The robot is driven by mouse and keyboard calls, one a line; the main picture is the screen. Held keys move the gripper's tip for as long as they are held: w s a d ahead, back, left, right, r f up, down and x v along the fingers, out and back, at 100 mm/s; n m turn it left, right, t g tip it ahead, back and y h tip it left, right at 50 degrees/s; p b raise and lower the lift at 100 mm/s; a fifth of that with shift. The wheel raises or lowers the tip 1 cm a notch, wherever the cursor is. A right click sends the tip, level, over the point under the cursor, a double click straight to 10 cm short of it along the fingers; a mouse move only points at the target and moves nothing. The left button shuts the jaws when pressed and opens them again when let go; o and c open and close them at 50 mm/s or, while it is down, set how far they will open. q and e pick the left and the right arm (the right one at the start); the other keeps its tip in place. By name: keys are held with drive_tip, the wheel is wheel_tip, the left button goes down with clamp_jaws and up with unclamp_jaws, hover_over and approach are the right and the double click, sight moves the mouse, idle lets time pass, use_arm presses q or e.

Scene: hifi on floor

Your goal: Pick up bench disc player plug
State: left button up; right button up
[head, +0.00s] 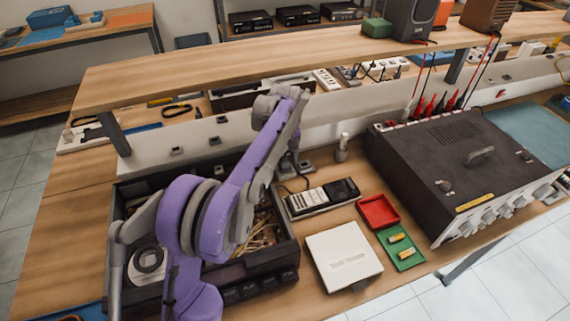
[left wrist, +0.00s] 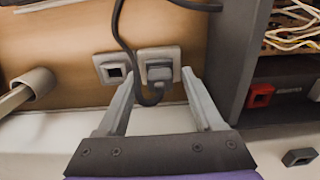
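In the left wrist view, a dark plug (left wrist: 160,74) with a black cable sits in a grey socket (left wrist: 159,56) on the wooden surface. My left gripper (left wrist: 160,88) is open, with one finger on each side of the plug and its cable. A gap shows between the fingers and the cable; I cannot tell whether the tips touch the plug. In the head view my purple left arm reaches over the open disc player (head: 148,284), and its gripper is largely hidden. The right gripper is out of view.
A second, empty socket (left wrist: 113,69) is beside the plug. A handheld meter (head: 322,197), white box (head: 343,256), red tray (head: 378,211), green tray (head: 402,247) and large dark power unit (head: 455,170) stand to the right. A wooden shelf (head: 300,62) overhangs the back.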

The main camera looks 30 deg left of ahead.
use_arm(q)
clamp_jaws()
drive_tip(key=shift+r, duration=0.1)
